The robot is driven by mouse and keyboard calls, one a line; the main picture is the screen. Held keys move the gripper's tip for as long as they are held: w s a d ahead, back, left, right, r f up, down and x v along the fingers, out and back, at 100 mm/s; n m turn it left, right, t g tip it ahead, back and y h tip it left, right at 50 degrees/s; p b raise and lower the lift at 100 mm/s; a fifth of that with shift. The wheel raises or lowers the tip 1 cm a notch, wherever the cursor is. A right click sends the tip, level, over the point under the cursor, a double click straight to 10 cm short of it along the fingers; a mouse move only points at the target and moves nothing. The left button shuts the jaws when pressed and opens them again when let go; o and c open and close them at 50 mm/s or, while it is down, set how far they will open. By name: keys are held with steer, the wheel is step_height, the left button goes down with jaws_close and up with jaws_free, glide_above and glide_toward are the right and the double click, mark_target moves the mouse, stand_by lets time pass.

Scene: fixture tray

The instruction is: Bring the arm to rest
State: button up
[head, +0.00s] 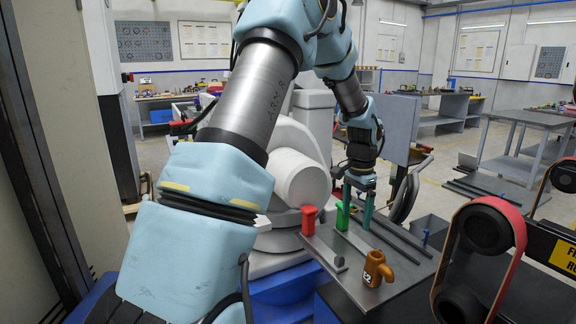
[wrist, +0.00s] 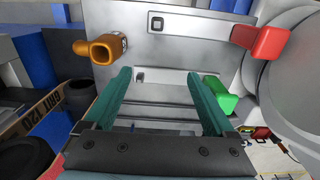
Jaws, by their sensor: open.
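My gripper (head: 358,212) points down over the right-back part of the grey fixture tray (head: 325,250) in the head view. A red piece (head: 309,220) stands farther left. An orange piece (head: 375,268) with a side arm stands near the tray's front.
Dark rails (head: 397,240) lie along the tray's right side. A white rounded machine (head: 298,178) stands directly behind and left of the tray. A belt unit with black rollers and a red band (head: 517,222) stands at the right front. Workbenches are farther back.

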steer(key=s+a+r+n, duration=0.2)
steer(key=s+a+n, duration=0.3)
steer(key=s+a, duration=0.3)
steer(key=s+a+r+n+t, duration=0.1)
steer(key=s+a+n, duration=0.5)
steer(key=a, duration=1.1)
steer(key=s+r, duration=0.1)
steer(key=s, duration=0.2)
steer(key=shift+s+t, duration=0.15)
steer(key=shift+t, duration=0.15)
